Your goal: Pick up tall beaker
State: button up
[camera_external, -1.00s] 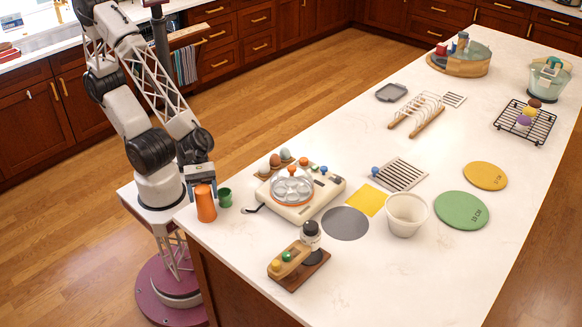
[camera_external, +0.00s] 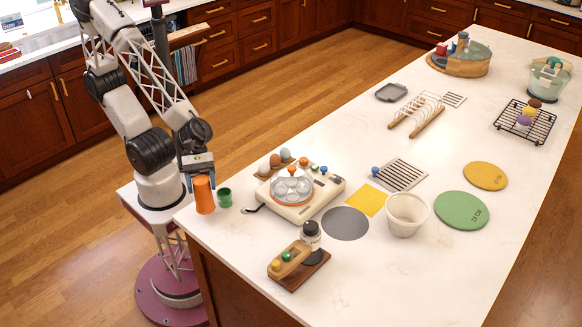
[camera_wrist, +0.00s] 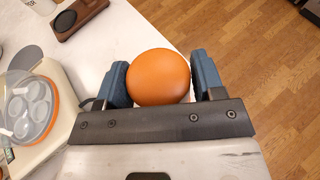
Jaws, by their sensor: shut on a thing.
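The tall beaker (camera_external: 204,197) is orange and upright at the near left corner of the white counter. My gripper (camera_external: 199,178) is behind it in the external view, with its fingers around the beaker's upper part. In the wrist view the beaker's round orange end (camera_wrist: 158,77) fills the space between the two blue fingers of my gripper (camera_wrist: 160,80), which are shut on it. The beaker appears slightly above the counter. Its far side is hidden.
A small green cup (camera_external: 224,197) stands close right of the beaker. A cream appliance with an orange ring (camera_external: 315,203) and a wooden egg holder (camera_external: 268,172) stand further right. The counter edge lies close by.

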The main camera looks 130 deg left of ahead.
jog(key=s+a+r, duration=0.1)
jog(key=s+a, duration=0.1)
jog(key=s, duration=1.3)
jog(key=shift+s+a+r, duration=0.15)
jog(key=shift+s+a, duration=0.05)
jog(key=shift+s, duration=0.05)
jog(key=shift+s, duration=0.15)
dwell(0.9)
